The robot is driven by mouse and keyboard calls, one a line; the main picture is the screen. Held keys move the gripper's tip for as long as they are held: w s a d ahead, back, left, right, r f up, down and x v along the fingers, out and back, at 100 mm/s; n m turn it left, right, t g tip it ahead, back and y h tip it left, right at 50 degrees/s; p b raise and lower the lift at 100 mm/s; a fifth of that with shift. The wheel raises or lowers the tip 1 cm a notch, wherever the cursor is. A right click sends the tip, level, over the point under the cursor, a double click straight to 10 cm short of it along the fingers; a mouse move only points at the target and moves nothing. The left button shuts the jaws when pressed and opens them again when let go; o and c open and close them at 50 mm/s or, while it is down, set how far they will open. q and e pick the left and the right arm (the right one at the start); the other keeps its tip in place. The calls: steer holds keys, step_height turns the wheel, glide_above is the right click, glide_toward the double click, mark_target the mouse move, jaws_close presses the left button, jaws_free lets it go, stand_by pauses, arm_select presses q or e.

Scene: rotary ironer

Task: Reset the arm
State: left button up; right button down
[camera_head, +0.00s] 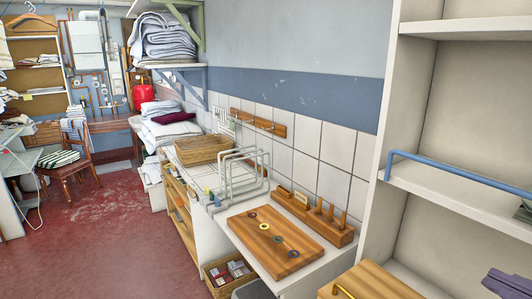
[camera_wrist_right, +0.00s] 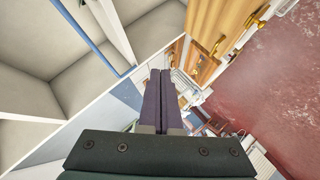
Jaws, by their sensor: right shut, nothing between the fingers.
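My right gripper (camera_head: 506,284) shows at the lower right edge of the head view, with only its purple fingers in the picture. In the right wrist view, its two long purple fingers (camera_wrist_right: 161,85) lie side by side, closed together with nothing between them. They point into open space and touch nothing that I can see. In the head view the fingers are in front of the white shelf unit (camera_head: 400,110), to the right of the wooden cabinet top. My left gripper is not in either view.
A blue rail (camera_head: 455,172) runs along the shelf unit. A wooden cabinet (camera_head: 372,284) with a brass handle stands at the bottom. A wooden board (camera_head: 290,240) with rings lies on the white counter, near a wire rack (camera_head: 240,178). Red floor (camera_head: 95,235) is open at left.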

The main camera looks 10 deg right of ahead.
steer(key=s+a+f+m+g+y, duration=0.45)
steer(key=s+a+g, duration=0.25)
steer(key=s+a, duration=0.45)
step_height(320, 180, up, 17)
steer(key=a+p, duration=0.1)
steer(key=p, duration=1.6)
steer(key=shift+s+g, duration=0.4)
